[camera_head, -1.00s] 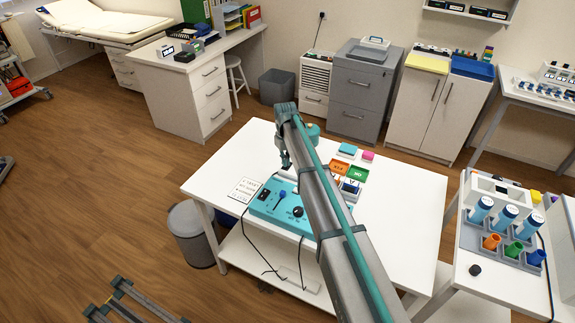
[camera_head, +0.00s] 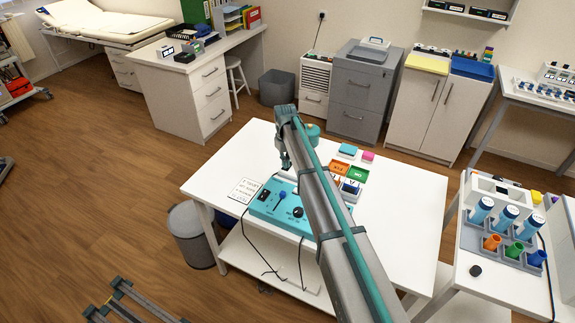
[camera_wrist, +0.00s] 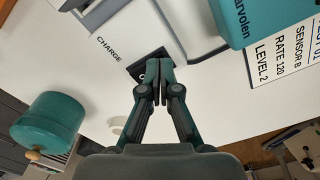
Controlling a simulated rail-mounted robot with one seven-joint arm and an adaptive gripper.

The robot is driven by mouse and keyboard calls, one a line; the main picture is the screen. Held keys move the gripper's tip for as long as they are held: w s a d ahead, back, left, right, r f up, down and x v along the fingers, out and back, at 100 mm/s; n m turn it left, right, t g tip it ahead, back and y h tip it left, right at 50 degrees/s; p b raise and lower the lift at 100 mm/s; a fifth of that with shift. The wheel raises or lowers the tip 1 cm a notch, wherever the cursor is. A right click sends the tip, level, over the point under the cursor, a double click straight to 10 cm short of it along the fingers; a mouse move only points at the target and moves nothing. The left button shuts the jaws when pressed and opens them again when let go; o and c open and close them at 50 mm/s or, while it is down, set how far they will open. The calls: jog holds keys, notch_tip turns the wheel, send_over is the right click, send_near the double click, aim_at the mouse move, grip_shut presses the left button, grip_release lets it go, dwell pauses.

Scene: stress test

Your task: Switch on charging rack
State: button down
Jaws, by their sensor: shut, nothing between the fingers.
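In the wrist view, a white housing marked CHARGE (camera_wrist: 112,27) fills the top. A small black switch plate (camera_wrist: 136,69) sits on it below the lettering, partly covered by my fingertips. My gripper (camera_wrist: 153,68) is shut and empty, its tips over the switch plate. I cannot tell whether they touch it or which way the switch is set. In the head view, my gripper (camera_head: 286,161) is over the white table, behind the teal control box. The charging rack in the head view is largely hidden by my arm.
The teal control box (camera_head: 268,208) with a blue lever and black knob stands close by; its corner (camera_wrist: 262,18) shows in the wrist view beside a printed card (camera_wrist: 288,48). A teal round container (camera_wrist: 50,122) is at lower left. The table's (camera_head: 395,215) right part is clear.

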jog(key=shift+r+p, duration=1.35)
jog(key=shift+r, duration=1.95)
